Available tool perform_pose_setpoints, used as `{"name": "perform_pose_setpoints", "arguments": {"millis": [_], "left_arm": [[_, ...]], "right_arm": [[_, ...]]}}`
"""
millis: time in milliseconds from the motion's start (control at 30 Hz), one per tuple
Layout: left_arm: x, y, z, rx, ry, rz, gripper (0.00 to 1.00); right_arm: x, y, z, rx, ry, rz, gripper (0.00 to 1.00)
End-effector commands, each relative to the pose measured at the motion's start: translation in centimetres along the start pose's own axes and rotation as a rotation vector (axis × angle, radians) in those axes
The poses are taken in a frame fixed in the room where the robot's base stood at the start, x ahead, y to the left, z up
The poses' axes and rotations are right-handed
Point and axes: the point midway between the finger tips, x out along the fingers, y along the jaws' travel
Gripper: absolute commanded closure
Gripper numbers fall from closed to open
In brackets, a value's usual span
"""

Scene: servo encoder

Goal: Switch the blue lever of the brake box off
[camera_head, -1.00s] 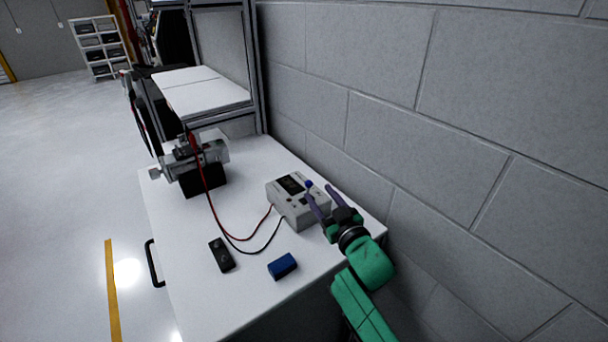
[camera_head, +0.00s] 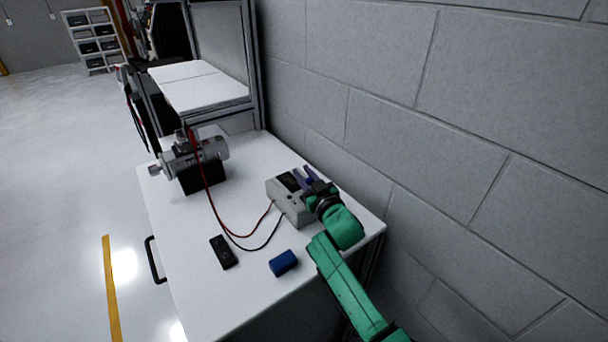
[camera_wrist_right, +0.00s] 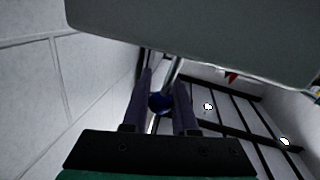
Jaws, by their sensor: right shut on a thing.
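The brake box (camera_head: 281,204) is a grey-white box with a dark panel on top, standing on the white table. My right gripper (camera_head: 302,174) is over its right side. In the right wrist view the blue lever's round knob (camera_wrist_right: 159,104) sits between the two purple fingers of my right gripper (camera_wrist_right: 162,90), which are shut on it. The lever's metal stem runs up from the knob toward the box's grey body (camera_wrist_right: 200,30). In the head view the gripper hides the lever. My left gripper is not in view.
A motor unit (camera_head: 203,151) on a black block stands at the back left, with red and black cables running to the box. A black remote-like device (camera_head: 223,252) and a blue block (camera_head: 283,263) lie in front. A block wall (camera_head: 480,170) is close on the right.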

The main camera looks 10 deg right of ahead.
Motion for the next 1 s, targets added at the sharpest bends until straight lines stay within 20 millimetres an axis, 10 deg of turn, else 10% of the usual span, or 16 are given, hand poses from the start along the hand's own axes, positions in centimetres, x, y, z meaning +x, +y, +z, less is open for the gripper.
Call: {"name": "perform_pose_setpoints", "arguments": {"millis": [200,567,600,667,1000], "left_arm": [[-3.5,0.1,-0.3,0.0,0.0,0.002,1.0],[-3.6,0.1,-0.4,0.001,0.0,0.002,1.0],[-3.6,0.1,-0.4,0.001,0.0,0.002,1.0],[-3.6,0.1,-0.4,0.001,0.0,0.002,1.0],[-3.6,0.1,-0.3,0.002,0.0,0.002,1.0]], "right_arm": [[0.2,1.3,-0.1,0.236,-0.05,-0.004,1.0],[0.3,1.6,0.9,0.332,-0.066,-0.007,1.0],[0.3,1.6,0.9,0.331,-0.066,-0.007,0.66],[0.3,1.6,0.9,0.331,-0.066,-0.007,0.44],[0.2,1.6,1.0,0.33,-0.066,-0.007,0.44]]}}
